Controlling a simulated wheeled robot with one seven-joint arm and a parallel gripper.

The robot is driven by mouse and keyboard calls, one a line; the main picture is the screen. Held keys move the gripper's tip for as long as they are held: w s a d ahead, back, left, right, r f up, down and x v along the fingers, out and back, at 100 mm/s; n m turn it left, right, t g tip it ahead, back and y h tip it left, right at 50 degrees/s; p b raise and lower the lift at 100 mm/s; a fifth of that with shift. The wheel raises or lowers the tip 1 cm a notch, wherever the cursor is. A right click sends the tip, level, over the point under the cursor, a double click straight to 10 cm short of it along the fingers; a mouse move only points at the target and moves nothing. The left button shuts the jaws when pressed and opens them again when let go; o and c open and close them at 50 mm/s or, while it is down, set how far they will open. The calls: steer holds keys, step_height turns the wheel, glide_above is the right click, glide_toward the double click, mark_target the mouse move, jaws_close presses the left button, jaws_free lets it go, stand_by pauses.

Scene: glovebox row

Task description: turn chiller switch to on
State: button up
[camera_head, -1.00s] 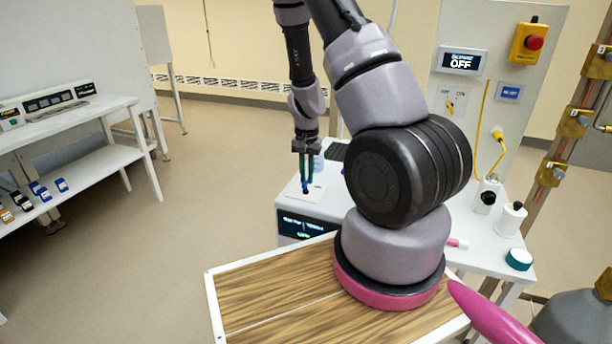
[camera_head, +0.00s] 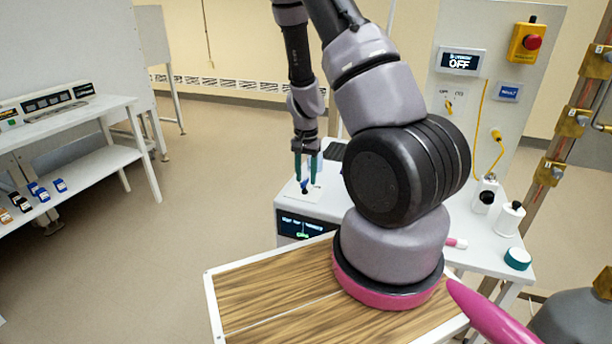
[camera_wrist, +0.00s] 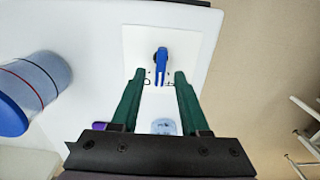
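A blue switch lever (camera_wrist: 161,62) stands on a white square plate (camera_wrist: 190,48) in the wrist view; dark marks beside its lower end are too small to read. In the head view the blue lever (camera_head: 304,186) is on top of a white unit with a dark display (camera_head: 304,227), which seems to be the chiller. My gripper (camera_wrist: 160,76) is open, its two green fingers on either side of the lever's lower end with gaps between. In the head view my gripper (camera_head: 306,180) points down just over the plate.
A blue-capped cylinder (camera_wrist: 35,90) lies left in the wrist view. An upright panel holds a display reading OFF (camera_head: 460,61), a yellow knob (camera_head: 449,106) and a red button (camera_head: 533,42). A white bottle (camera_head: 510,218) and green-lidded jar (camera_head: 517,258) stand right.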

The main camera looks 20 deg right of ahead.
mark_target(306, 179)
steer(key=shift+r, duration=0.1)
step_height(306, 179, up, 11)
steer(key=shift+f, duration=0.2)
stand_by(0.6)
